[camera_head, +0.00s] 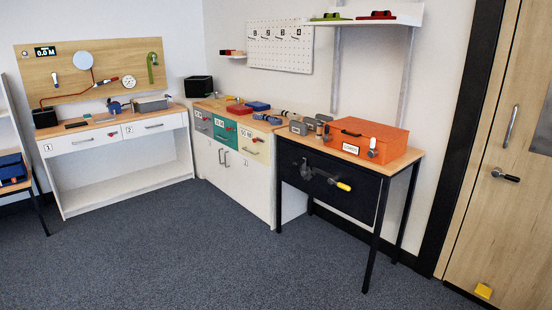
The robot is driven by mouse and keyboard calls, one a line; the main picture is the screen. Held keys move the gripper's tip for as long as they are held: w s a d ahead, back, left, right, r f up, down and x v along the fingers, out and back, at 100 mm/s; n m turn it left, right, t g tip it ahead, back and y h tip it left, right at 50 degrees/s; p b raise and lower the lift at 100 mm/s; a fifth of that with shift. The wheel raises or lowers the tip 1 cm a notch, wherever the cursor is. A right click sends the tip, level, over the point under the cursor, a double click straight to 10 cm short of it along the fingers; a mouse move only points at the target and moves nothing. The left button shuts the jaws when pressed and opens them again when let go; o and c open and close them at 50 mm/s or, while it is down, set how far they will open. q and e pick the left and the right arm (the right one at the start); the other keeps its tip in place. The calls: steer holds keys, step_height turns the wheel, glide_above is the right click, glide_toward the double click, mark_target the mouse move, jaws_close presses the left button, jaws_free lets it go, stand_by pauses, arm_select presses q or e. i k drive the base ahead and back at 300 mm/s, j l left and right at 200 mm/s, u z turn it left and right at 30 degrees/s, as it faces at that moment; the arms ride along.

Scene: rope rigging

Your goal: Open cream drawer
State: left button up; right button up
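The cream drawer (252,145) is the rightmost of the upper drawers in the cabinet in the middle of the room. Its front carries a "50 M" label and a small handle. It looks shut, flush with the drawers beside it. Neither of my grippers shows in the head view, and nothing touches the cream drawer.
A black-legged table (407,158) with an orange case (365,139) stands right of the cabinet. A white bench (125,165) stands at the left. A wooden door (510,150) is at the far right. The carpet (210,250) in front is clear.

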mark_target(260, 152)
steer(key=i+z, duration=0.4)
steer(key=i, duration=1.25)
steer(key=i+u, duration=0.15)
steer(key=i, duration=0.4)
steer(key=i+l+u, duration=0.15)
steer(key=i, duration=0.4)
steer(key=i+l+u, duration=0.15)
steer(key=i, duration=0.4)
steer(key=i+l+u, duration=0.2)
steer(key=i+l, duration=0.15)
steer(key=i, duration=0.15)
